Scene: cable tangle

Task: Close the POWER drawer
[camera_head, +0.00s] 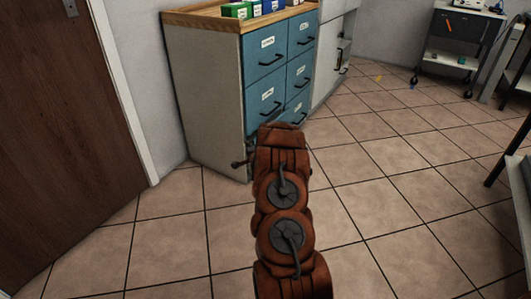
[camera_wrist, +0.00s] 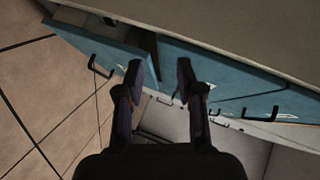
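A cabinet with blue drawers (camera_head: 280,58) stands left of centre in the head view. Its labels are too small to read, so I cannot tell which drawer is POWER. In the wrist view one blue drawer front (camera_wrist: 75,40) with a black handle (camera_wrist: 98,66) stands at an angle to the other blue fronts (camera_wrist: 230,75) and looks pulled out, with a dark gap beside it. My gripper (camera_wrist: 160,75) is open and empty, its fingertips near that gap. Contact cannot be told. In the head view my arm hides the lower drawers.
Green and blue boxes (camera_head: 257,9) stand on the cabinet's wooden top (camera_head: 205,19). A brown door (camera_head: 60,120) is at the left. A dark wheeled cart (camera_head: 464,42) stands at the back right. The tiled floor (camera_head: 390,170) right of my arm is mostly clear.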

